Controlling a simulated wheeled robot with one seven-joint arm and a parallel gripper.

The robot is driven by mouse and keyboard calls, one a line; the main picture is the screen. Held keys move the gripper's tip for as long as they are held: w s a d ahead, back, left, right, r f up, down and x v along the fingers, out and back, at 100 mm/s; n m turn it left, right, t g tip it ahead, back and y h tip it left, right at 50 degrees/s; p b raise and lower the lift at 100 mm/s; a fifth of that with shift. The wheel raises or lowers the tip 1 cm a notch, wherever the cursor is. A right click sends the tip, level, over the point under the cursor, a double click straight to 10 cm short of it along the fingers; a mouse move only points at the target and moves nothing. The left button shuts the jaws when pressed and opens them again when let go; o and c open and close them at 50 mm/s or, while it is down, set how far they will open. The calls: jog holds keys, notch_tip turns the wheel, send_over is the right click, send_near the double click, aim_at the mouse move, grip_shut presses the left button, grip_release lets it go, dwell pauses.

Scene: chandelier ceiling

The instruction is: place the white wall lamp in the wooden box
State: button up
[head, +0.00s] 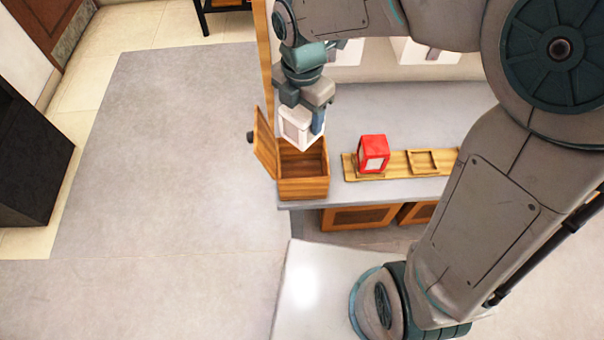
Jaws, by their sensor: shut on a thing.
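The white wall lamp (295,130) is a small white cube-like lamp in the head view. My gripper (305,108) is shut on it and points down. The lamp is over the opening of the wooden box (304,188), at about its rear part; I cannot tell how far its bottom is from the box. The box stands at the left end of the grey counter, with its lid (265,144) open and tilted to the left. Part of the box's inside shows, and the lamp covers the rest.
A red lamp (373,153) sits on a wooden rack (400,165) to the right of the box. The rack has an empty square slot (424,160). The grey counter (350,110) is bare behind the rack. Cabinet doors are below the counter, and open floor lies to the left.

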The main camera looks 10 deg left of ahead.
notch_tip(320, 180, down, 18)
jog(key=shift+r, duration=0.1)
dwell(0.4)
jog(key=o, duration=1.1)
jog(key=shift+o, duration=0.2)
